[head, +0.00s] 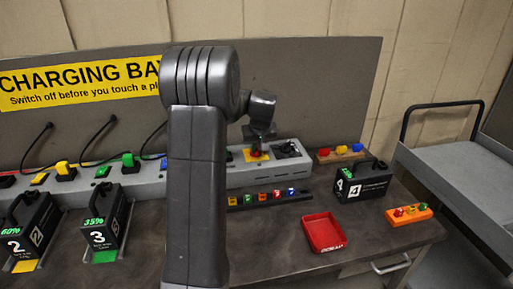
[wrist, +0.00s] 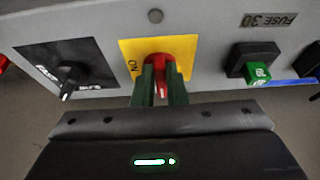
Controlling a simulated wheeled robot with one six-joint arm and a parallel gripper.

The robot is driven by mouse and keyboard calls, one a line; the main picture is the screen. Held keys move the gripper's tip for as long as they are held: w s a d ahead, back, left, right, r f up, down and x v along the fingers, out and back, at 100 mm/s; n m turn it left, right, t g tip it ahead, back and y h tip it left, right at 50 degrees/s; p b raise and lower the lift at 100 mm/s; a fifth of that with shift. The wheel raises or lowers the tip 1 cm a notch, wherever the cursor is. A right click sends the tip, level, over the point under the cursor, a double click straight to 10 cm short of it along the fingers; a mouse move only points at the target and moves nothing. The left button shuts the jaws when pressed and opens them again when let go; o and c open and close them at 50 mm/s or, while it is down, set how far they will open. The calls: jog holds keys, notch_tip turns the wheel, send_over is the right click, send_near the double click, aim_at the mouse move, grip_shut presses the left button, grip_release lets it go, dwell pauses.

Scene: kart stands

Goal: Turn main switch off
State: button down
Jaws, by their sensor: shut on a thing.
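The main switch is a red rotary knob (wrist: 158,68) on a yellow plate (wrist: 126,47), set in the front of the grey charging console. An ON label on the plate shows beside the knob in the wrist view. My gripper (wrist: 160,92) has its two dark green fingers on either side of the knob and is shut on it. In the head view the yellow plate (head: 257,156) lies under the end of my arm. My gripper (head: 256,146) is dark and small there, and the knob is mostly hidden.
A black selector (wrist: 68,75) sits beside the switch, and a green plug (wrist: 258,74) on the other side. On the bench are a fuse strip (head: 268,198), a red tray (head: 323,234), black battery packs (head: 364,185) and an orange block (head: 409,216). A grey cart (head: 463,170) stands at right.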

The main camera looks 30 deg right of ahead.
jog(key=c, duration=1.5)
grip_release()
jog(key=shift+o, duration=0.2)
jog(key=v, duration=1.3)
jog(key=shift+s+r+b, duration=0.2)
jog(key=shift+r+b, duration=0.15)
jog(key=x, duration=1.3)
jog(key=shift+w+f+p, duration=0.2)
jog(key=shift+f+p, duration=0.1)
jog(key=shift+p, duration=0.05)
jog(key=shift+w+f, duration=0.1)
jog(key=shift+a, duration=0.1)
